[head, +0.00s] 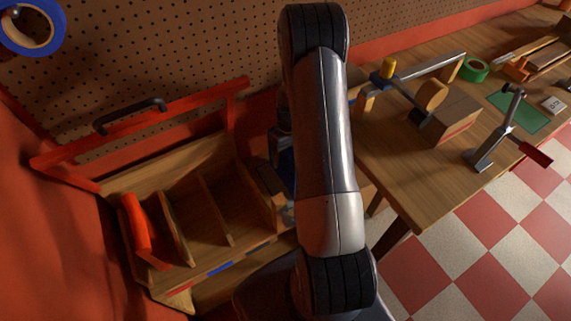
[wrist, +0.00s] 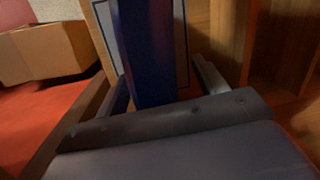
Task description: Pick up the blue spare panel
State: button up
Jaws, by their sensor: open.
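A dark blue upright panel (wrist: 148,45), which looks like the blue spare panel, stands between the fingers of my gripper (wrist: 163,76) in the wrist view. The gripper is open, with one finger on each side of the panel. A gap shows between the panel and the right finger; I cannot tell whether the left finger touches it. A pale sheet with a dark outline lies behind the panel. In the head view my arm covers most of the gripper. A dark blue patch (head: 286,168) shows beside the arm, but I cannot tell whether it is the panel.
A wooden divided box (head: 210,210) with a red panel (head: 143,228) in its left part stands left of my arm. Its red lid (head: 60,168) with a black handle is raised. A workbench (head: 400,170) with tools and a clamp (head: 490,150) is at right.

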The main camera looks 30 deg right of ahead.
grip_shut()
dwell(0.7)
